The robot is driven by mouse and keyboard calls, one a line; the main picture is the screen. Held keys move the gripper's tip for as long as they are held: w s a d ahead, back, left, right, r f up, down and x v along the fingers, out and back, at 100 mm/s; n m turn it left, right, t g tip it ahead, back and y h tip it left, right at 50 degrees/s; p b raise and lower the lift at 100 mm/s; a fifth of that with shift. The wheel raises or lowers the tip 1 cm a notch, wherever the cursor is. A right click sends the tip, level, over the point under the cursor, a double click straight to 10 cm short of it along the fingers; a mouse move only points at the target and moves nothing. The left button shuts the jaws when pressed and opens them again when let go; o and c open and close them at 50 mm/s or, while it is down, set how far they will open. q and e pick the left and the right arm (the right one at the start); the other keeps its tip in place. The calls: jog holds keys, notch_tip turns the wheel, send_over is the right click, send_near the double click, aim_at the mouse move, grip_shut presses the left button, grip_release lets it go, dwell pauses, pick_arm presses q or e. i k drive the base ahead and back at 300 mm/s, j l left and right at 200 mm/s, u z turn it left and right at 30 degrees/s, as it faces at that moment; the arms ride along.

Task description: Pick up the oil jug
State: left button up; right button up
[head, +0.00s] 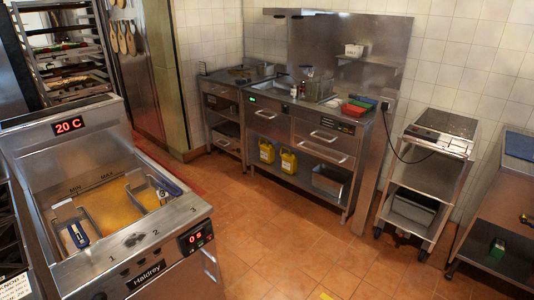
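Two yellow jugs that look like oil jugs stand upright side by side on the low shelf under the steel counter at the back. The left yellow jug (266,151) and the right yellow jug (288,162) both have pale labels. I cannot tell which one the task names. Neither of my grippers is in view, and nothing is touching the jugs.
A fryer (95,155) with baskets in yellow oil fills the left foreground. The steel counter (300,124) has drawers above the jugs. A wheeled cart (428,178) and a steel table (508,185) stand at right. The tiled floor (290,235) in the middle is clear.

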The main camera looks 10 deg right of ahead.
aim_at(267, 151)
jog(key=i+l+z, duration=0.2)
jog(key=i+z, duration=0.65)
jog(key=i+l+z, duration=0.1)
jog(key=i, duration=0.7)
jog(key=i+l+z, duration=0.15)
jog(key=i, duration=0.65)
jog(key=i+j+u, duration=0.15)
jog(key=i+u, duration=1.05)
jog(key=i+j+z, duration=0.4)
jog(key=i+j, duration=0.15)
jog(key=i+j+z, duration=0.2)
jog(key=j, duration=0.2)
jog(key=i+j+z, duration=0.4)
jog(key=j, duration=0.4)
jog(key=i+j+z, duration=0.2)
jog(key=j, duration=0.25)
